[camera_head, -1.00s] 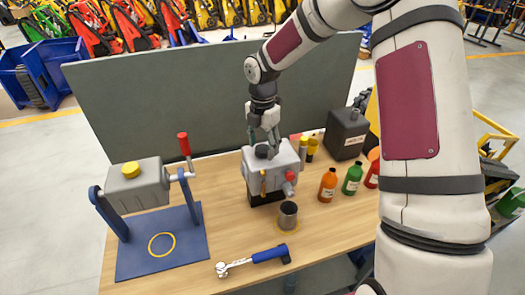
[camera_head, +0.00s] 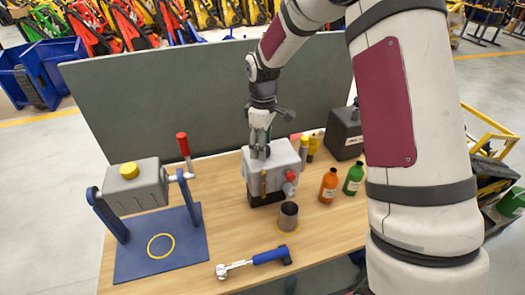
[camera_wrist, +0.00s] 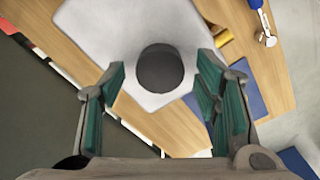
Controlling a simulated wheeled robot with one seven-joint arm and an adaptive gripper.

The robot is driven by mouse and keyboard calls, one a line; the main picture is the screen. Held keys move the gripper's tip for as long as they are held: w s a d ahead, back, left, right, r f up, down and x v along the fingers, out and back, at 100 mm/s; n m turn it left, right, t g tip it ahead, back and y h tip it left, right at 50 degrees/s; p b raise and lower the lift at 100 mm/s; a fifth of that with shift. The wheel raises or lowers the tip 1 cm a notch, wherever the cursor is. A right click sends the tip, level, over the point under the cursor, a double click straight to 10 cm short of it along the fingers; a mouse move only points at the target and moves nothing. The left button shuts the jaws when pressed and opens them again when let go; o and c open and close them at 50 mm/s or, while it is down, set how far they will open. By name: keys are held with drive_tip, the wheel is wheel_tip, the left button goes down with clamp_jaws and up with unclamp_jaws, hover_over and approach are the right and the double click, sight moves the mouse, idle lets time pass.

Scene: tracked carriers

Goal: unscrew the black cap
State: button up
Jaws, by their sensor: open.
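The black cap (camera_wrist: 160,68) sits on top of a grey box-shaped unit (camera_wrist: 95,30), which also shows on the table in the head view (camera_head: 284,160). In the wrist view the cap is round and dark, and it lies between and a little beyond my two green-padded fingers. My gripper (camera_wrist: 160,95) is open, with one finger to each side of the cap and gaps visible on both sides. In the head view my gripper (camera_head: 260,150) points down over the top of the unit and hides most of the cap.
A grey metal cup (camera_head: 288,216) stands in front of the unit. A blue-handled wrench (camera_head: 255,262) lies near the front edge. A crank stand with a yellow cap (camera_head: 130,170) is at left.

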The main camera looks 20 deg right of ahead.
drive_tip(key=m, duration=0.4)
drive_tip(key=shift+m, duration=0.4)
drive_tip(key=m, duration=0.5)
drive_tip(key=shift+m, duration=0.3)
drive_tip(key=c, duration=1)
drive_tip(key=n, duration=0.6)
drive_tip(key=shift+c, duration=0.2)
drive_tip(key=n, duration=0.3)
drive_tip(key=shift+s+n, duration=0.1)
drive_tip(key=shift+n, duration=0.3)
